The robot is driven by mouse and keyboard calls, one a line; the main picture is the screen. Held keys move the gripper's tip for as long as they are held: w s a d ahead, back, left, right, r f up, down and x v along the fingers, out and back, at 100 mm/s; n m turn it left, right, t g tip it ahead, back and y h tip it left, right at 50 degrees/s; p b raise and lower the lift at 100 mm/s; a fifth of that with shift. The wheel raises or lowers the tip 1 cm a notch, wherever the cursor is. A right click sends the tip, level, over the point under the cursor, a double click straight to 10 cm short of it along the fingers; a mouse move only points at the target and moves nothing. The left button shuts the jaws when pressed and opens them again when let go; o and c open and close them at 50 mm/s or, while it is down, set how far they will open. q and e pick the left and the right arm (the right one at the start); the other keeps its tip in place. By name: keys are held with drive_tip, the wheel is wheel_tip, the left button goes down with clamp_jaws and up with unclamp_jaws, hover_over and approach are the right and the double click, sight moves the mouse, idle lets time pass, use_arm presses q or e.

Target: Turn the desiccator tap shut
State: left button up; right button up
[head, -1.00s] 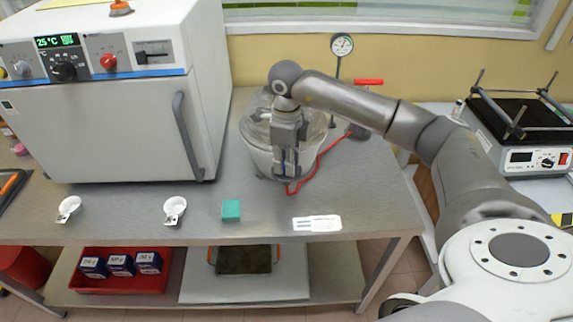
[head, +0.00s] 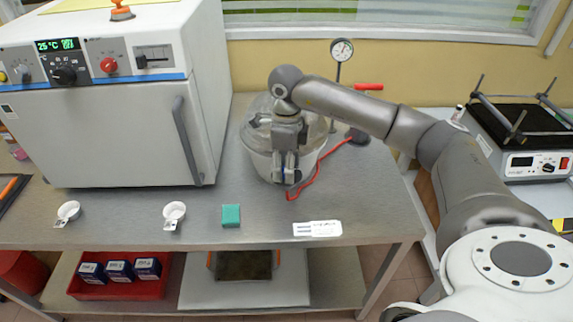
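The desiccator (head: 256,139) is a round, clear-lidded vessel with a pale lower body, standing on the metal bench to the right of the oven. A red hose (head: 317,174) runs from its front around to the right, toward a stand with a dial gauge (head: 341,49) and a red handle (head: 367,87). My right gripper (head: 286,180) points down in front of the desiccator and covers part of it. The tap is not clearly visible; the gripper hides that area. I cannot tell whether the fingers are apart or closed on something. My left gripper is not in view.
A large white oven (head: 112,130) stands left of the desiccator. Two small white dishes, one of them here (head: 174,212), a green block (head: 231,215) and a white labelled strip (head: 317,228) lie along the bench front. A black-topped device (head: 520,133) stands at right.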

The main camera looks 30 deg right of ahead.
drive_tip(key=shift+r, duration=0.15)
drive_tip(key=shift+r, duration=3.9)
